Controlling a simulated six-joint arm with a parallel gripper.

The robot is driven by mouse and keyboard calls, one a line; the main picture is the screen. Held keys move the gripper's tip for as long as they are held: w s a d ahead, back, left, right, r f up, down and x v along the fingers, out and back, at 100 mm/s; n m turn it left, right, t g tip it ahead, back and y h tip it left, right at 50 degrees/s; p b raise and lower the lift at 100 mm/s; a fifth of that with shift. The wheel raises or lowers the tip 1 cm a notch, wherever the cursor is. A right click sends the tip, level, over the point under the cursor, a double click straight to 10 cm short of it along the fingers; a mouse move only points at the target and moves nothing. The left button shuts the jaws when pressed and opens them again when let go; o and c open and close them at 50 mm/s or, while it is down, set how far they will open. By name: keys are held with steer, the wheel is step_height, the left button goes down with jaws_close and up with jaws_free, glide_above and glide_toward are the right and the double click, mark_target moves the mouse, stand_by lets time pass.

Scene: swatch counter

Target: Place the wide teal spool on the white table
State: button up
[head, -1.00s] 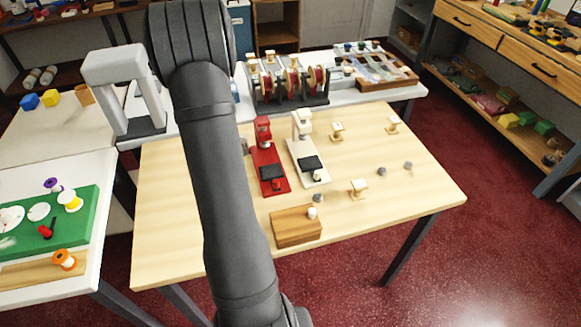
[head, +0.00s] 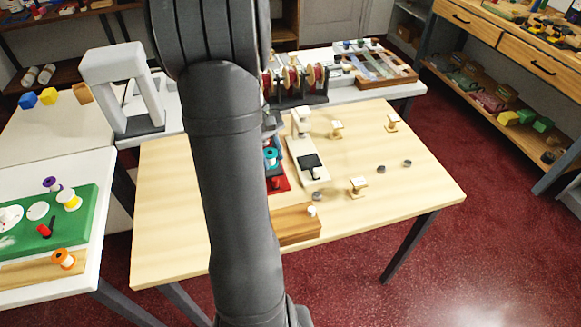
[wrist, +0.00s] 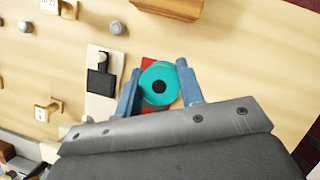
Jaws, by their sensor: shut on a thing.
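The teal spool (wrist: 150,91) is between the two fingers of my gripper (wrist: 160,88) in the wrist view, with its round end and dark centre hole facing the camera. My gripper is shut on it. In the head view the spool (head: 271,156) shows just right of my arm, in front of the red stand; the gripper is mostly hidden behind my arm there. The spool appears to be held above the wooden table. A white table (head: 95,165) stands at the left, bearing a green board.
The wooden table (head: 400,190) holds a red stand (head: 279,183), a white stand (head: 313,172), a wooden block (head: 297,226) and several small knobs and card holders. The green board (head: 80,215) carries purple and yellow spools; an orange spool (head: 63,259) is nearby. A grey-white arch (head: 120,85) stands behind.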

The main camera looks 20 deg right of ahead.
steer(key=f, duration=0.3)
steer(key=shift+w+a, duration=0.15)
steer(key=shift+a, duration=0.2)
steer(key=w+a+f, duration=0.2)
steer(key=a, duration=0.1)
steer(key=w+a+f, duration=0.2)
steer(key=a, duration=0.1)
steer(key=w+a+f, duration=0.2)
steer(key=a, duration=0.1)
steer(key=shift+f, duration=2.25)
steer(key=shift+f, duration=0.1)
steer(key=o, duration=1)
steer(key=shift+o, duration=0.2)
steer(key=shift+o, duration=0.4)
steer(key=v, duration=1.2)
